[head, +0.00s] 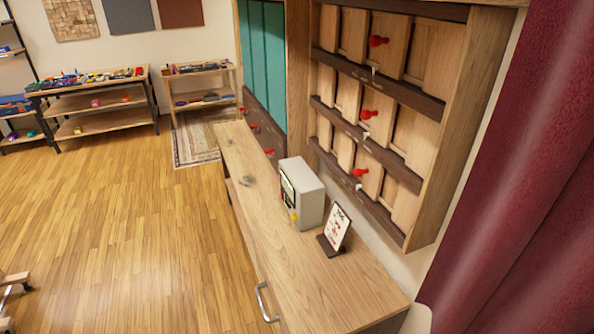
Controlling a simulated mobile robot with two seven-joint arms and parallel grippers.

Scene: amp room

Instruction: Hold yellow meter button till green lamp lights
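The meter (310,199) is a light grey box standing on the long wooden counter (345,280), beside the wall cabinet. Its dark-framed face is turned to the left and seen at a steep angle. The yellow button (294,215) sticks out low on that face, near its right end. Nothing touches it. I cannot make out a green lamp, or whether one is lit, at this angle. Neither my left nor my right gripper is in view.
A small sign on a dark stand (336,231) is right of the meter. A wooden cabinet (455,125) with red knobs hangs behind, and a red curtain (520,200) is at right. A metal handle (264,302) is on the counter's front. Open floor (150,240) lies left.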

